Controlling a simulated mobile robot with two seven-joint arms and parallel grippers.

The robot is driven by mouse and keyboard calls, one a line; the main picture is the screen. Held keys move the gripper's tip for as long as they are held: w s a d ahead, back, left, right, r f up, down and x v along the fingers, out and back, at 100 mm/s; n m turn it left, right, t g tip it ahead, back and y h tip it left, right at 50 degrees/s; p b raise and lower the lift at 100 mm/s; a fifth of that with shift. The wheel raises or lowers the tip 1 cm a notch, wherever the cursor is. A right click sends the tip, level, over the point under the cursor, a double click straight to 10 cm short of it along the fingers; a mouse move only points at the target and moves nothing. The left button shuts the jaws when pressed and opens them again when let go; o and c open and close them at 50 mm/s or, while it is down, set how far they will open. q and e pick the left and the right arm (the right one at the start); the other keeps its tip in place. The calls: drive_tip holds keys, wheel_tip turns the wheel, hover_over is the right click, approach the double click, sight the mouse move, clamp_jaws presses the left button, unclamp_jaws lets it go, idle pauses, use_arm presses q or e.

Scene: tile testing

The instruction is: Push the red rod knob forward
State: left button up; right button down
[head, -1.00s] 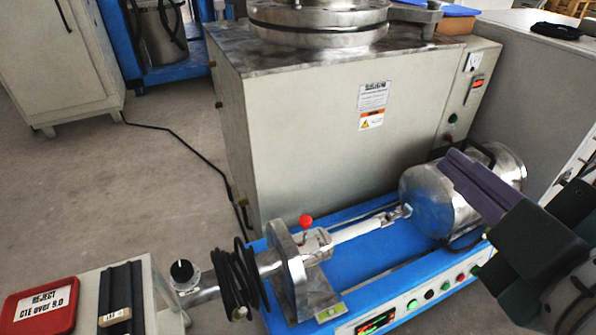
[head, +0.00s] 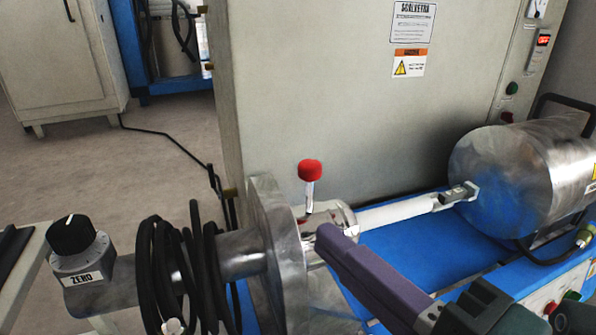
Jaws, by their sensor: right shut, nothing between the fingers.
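The red rod knob (head: 310,171) stands upright on a short metal stem above a shiny metal collar (head: 335,216) at the picture's middle. A white rod (head: 400,213) runs from the collar to the right, toward a metal cylinder (head: 520,180). My right gripper (head: 326,236) comes in from the lower right, its purple-grey fingers shut with nothing between them. Its tip is just below and slightly right of the knob, in front of the collar; no contact with the knob shows. My left gripper is not in view.
A large grey cabinet (head: 330,80) stands close behind the knob. A round metal flange (head: 277,240) and coiled black cable (head: 180,262) lie to the left, with a ZERO dial (head: 76,245) farther left. The blue bed (head: 440,255) is bare below the rod.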

sight(311, 170)
drive_tip(key=x, duration=0.9)
drive_tip(key=shift+w+a+r, duration=0.2)
drive_tip(key=shift+w+a, duration=0.05)
drive_tip(key=shift+w, duration=0.05)
drive_tip(key=shift+w+d+f+b, duration=0.2)
drive_tip(key=shift+w+d+b, duration=0.1)
drive_tip(key=shift+w+d, duration=0.25)
drive_tip(key=shift+w+d+f+b, duration=0.15)
drive_tip(key=shift+w+d+b, duration=0.15)
drive_tip(key=shift+w+d, duration=0.4)
drive_tip(key=shift+d, duration=0.3)
drive_tip(key=shift+a, duration=0.1)
drive_tip(key=shift+w+d, duration=0.3)
drive_tip(key=shift+d, duration=0.65)
drive_tip(key=shift+w+d, duration=0.1)
drive_tip(key=shift+d, duration=0.1)
drive_tip(key=shift+a+r, duration=0.1)
